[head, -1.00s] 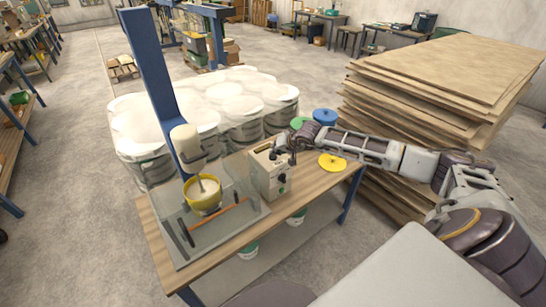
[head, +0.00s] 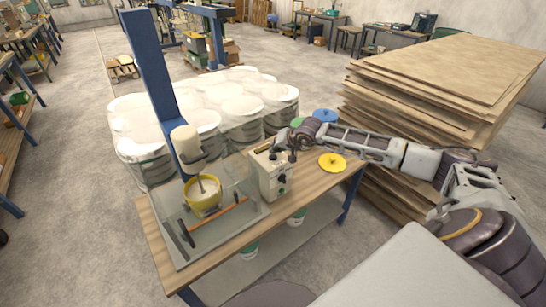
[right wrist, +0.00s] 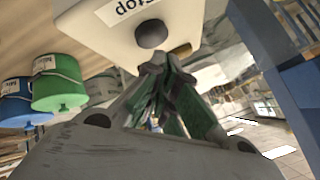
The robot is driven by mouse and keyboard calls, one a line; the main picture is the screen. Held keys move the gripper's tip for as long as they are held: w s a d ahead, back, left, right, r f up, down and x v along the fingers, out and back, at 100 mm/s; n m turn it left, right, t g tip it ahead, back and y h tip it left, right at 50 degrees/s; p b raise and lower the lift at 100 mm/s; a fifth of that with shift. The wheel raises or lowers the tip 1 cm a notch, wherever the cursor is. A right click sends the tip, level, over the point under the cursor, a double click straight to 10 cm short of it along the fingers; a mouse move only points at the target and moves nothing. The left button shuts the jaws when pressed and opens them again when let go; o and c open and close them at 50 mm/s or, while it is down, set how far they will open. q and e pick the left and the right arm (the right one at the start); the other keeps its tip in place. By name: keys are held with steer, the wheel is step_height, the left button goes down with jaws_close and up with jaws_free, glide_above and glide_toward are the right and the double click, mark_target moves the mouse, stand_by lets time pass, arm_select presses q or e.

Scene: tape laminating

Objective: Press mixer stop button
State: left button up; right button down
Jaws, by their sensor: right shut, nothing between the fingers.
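The mixer has a tall blue column (head: 150,70), a cream motor head (head: 186,142) and a yellow bowl (head: 203,195) with pale contents and a stirrer. Its cream control box (head: 268,178) stands on the wooden bench to the bowl's right. In the right wrist view the box carries a label reading "stop", seen upside down, and a dark round button (right wrist: 151,33). My right gripper (right wrist: 155,65) is shut and empty, its tips just below the button in that view; whether they touch it I cannot tell. In the head view this gripper (head: 290,149) is at the box's upper right. My left gripper is not in view.
A yellow lid (head: 332,162) lies on the bench (head: 222,244) right of the box. Green and blue buckets (right wrist: 58,84) show in the wrist view. White drums (head: 150,125) stand behind the bench. A stack of boards (head: 430,90) is at the right.

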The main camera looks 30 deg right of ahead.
mark_target(275, 155)
stand_by(0.3)
steer(key=shift+r+p, duration=0.8)
steer(key=shift+r, duration=1.7)
